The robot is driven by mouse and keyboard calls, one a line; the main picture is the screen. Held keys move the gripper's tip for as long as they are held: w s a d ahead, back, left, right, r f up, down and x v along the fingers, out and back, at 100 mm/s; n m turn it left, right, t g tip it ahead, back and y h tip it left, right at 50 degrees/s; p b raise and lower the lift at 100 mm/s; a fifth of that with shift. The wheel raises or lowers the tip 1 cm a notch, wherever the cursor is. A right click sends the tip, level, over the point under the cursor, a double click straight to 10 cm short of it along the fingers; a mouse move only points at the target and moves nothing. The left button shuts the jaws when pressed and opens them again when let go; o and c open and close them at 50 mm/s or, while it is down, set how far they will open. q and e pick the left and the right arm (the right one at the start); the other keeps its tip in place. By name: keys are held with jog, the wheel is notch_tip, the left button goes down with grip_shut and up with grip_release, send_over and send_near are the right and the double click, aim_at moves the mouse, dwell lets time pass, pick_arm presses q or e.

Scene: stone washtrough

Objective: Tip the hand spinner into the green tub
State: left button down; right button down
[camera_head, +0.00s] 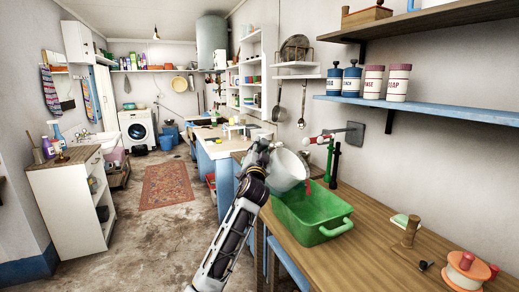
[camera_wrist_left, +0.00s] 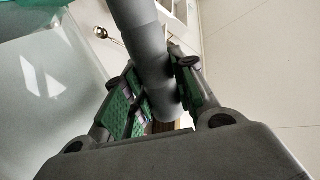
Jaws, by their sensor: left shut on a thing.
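The hand spinner, a pale grey-white drum (camera_head: 286,171), is held tilted above the green tub, its mouth toward the right. A small red thing (camera_head: 308,186) shows just below its mouth, over the tub; I cannot tell whether it is hanging or falling. The green tub (camera_head: 322,234) stands upright on the wooden bench, its inside partly hidden by the drum. My left gripper (camera_head: 262,152) is at the drum's left side. In the left wrist view its fingers (camera_wrist_left: 160,95) are shut on a grey round handle (camera_wrist_left: 148,50). My right gripper is not in view.
The wooden bench (camera_head: 385,262) holds a wooden stand (camera_head: 408,232) and a pink-and-orange reel (camera_head: 466,268) to the right of the tub. Green bottles or posts (camera_head: 334,165) stand behind the tub. A blue shelf (camera_head: 430,106) with canisters hangs above.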

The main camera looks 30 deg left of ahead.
aim_at(266, 143)
pick_arm(q)
jog(key=shift+d+r, duration=0.15)
jog(key=shift+r, duration=0.2)
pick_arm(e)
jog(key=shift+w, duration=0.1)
pick_arm(q)
jog(key=shift+d+r+m+p, duration=0.3)
jog(key=shift+d+r+m, duration=0.2)
jog(key=shift+m, duration=0.1)
jog(key=shift+d+r+m+t, duration=0.4)
jog(key=shift+d+m, duration=0.05)
jog(key=shift+m, duration=0.05)
jog(key=shift+d+r+m+h+p, duration=0.25)
jog(key=shift+d+m+h+p, duration=0.05)
jog(key=shift+h, duration=0.1)
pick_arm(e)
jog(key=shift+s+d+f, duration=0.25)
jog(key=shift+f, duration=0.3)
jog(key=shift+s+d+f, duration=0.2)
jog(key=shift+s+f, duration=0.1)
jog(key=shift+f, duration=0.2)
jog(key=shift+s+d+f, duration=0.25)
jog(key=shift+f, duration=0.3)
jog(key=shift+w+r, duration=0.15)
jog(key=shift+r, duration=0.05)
pick_arm(q)
jog(key=shift+d+r, duration=0.1)
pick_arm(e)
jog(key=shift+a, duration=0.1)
